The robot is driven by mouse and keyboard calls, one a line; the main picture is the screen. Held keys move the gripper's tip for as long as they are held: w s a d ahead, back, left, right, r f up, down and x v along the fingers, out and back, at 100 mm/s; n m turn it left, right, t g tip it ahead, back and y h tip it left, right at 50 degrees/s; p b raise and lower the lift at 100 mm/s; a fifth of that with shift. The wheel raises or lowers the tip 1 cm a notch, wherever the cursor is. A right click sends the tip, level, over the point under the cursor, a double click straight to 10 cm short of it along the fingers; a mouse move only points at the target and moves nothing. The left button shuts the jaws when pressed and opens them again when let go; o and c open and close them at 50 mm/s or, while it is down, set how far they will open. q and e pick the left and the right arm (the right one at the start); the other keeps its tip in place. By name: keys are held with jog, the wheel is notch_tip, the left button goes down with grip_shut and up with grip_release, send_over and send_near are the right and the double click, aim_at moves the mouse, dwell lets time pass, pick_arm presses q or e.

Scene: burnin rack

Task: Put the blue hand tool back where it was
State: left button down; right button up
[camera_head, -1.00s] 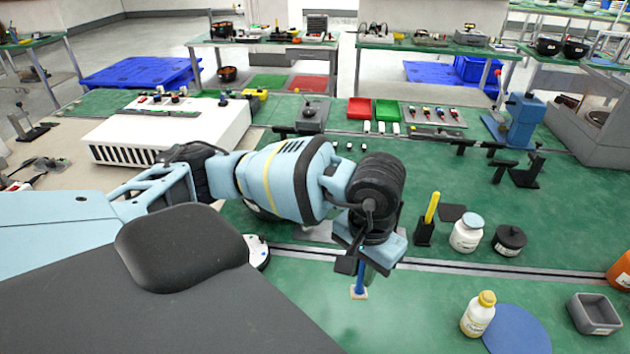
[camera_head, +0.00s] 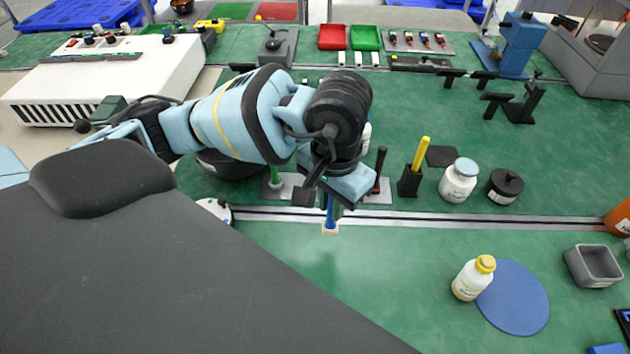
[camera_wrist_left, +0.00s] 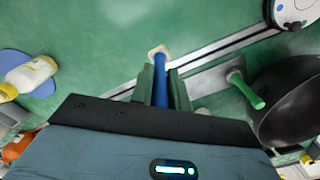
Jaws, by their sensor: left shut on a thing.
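The blue hand tool (camera_head: 330,212) has a blue handle and a pale, blocky end (camera_head: 330,229) pointing down. My left gripper (camera_head: 331,194) is shut on its handle and holds it upright near the rail. In the left wrist view the blue handle (camera_wrist_left: 160,88) sits between the two fingers (camera_wrist_left: 161,86), with the pale end beyond them. A green-handled tool (camera_head: 275,176) stands on a grey plate left of the gripper. A black-handled tool (camera_head: 380,168) stands just right of it. The arm hides part of the plates behind. My right gripper is out of view.
A metal rail (camera_head: 450,218) crosses the green bench. A dark round bowl (camera_wrist_left: 290,100) is beside the green-handled tool. A yellow-handled tool in a black holder (camera_head: 409,182), a white jar (camera_head: 458,181) and a black pot (camera_head: 505,186) stand right. The front bench is clear near the tool.

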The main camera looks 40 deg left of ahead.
pick_arm(q)
jog(key=shift+w+d+f+m+b, duration=0.15)
jog(key=shift+d+f+m+b, duration=0.2)
jog(key=shift+d+f, duration=0.25)
jog(key=shift+d, duration=0.1)
jog(key=shift+w+r, duration=0.1)
jog(key=shift+r, duration=0.2)
jog(key=shift+w, duration=0.15)
jog(key=w+a+f+p, duration=0.1)
jog(key=w+a, duration=0.7)
jog(key=a, duration=0.4)
jog(key=shift+a+f, duration=0.2)
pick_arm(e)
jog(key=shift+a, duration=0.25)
pick_arm(q)
jog(key=shift+w+a+f+p, duration=0.1)
jog(key=shift+a+f+p, duration=0.05)
jog(key=shift+f, duration=0.45)
jog(key=shift+w+a+f+p, duration=0.15)
jog(key=shift+f, duration=0.45)
jog(key=shift+w+a+f+p, duration=0.1)
jog(key=shift+a+f+p, duration=0.05)
jog(key=shift+f, duration=0.45)
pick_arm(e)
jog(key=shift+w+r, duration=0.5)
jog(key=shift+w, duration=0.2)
